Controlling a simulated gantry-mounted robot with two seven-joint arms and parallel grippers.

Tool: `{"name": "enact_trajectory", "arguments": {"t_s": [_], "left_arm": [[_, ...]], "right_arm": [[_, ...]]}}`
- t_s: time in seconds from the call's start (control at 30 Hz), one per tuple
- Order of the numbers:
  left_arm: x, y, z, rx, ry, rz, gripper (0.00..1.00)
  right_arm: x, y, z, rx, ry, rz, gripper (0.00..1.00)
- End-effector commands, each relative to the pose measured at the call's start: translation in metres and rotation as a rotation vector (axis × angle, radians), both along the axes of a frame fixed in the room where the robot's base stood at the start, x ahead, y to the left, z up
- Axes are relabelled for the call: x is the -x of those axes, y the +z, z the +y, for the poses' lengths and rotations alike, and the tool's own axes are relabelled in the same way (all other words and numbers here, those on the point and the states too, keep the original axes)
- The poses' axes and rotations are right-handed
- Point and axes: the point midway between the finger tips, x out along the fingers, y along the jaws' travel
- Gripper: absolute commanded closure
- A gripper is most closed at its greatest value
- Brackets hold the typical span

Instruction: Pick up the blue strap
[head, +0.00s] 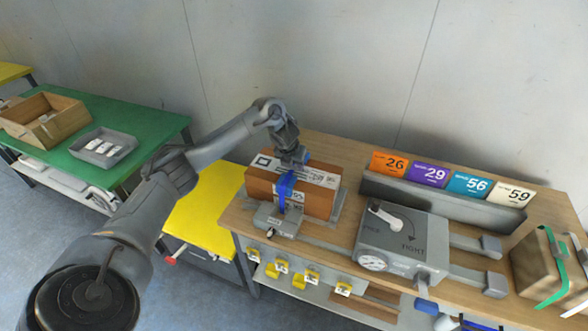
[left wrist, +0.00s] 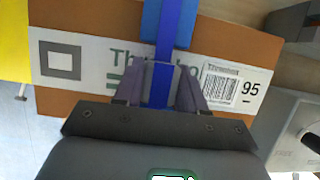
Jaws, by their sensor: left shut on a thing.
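The blue strap (head: 286,187) hangs over the front of a brown box with a white label (head: 319,203) on the wooden table. My left gripper (head: 292,160) is above the box's top, at the upper end of the strap. In the left wrist view the strap (left wrist: 173,30) runs between the two fingers of the left gripper (left wrist: 163,75), which are shut on it. The box (left wrist: 75,20) lies right behind, with a barcode and "95" on its label. I cannot tell whether the strap is lifted off the box. My right gripper is not in view.
A grey device (head: 390,240) with a lever and gauge stands right of the box. Behind it is a rack with numbered cards (head: 429,174). A strapped box (head: 545,265) is at the far right. A green table (head: 150,127) with a grey tray (head: 103,147) stands left.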

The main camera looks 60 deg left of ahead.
Motion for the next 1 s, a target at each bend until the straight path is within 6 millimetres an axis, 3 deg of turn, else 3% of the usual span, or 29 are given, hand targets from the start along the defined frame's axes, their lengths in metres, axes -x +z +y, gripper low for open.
{"name": "enact_trajectory", "arguments": {"t_s": [0.27, 0.57, 1.0], "left_arm": [[0.000, 0.008, 0.000, -0.001, 0.000, -0.001, 0.91], [-0.001, 0.047, 0.000, -0.001, 0.000, -0.005, 0.91], [-0.050, 0.092, -0.060, 0.000, -0.002, -0.002, 0.91]], "right_arm": [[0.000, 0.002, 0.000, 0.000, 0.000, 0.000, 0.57], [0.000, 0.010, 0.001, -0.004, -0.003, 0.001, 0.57], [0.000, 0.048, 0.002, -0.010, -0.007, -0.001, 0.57]]}}
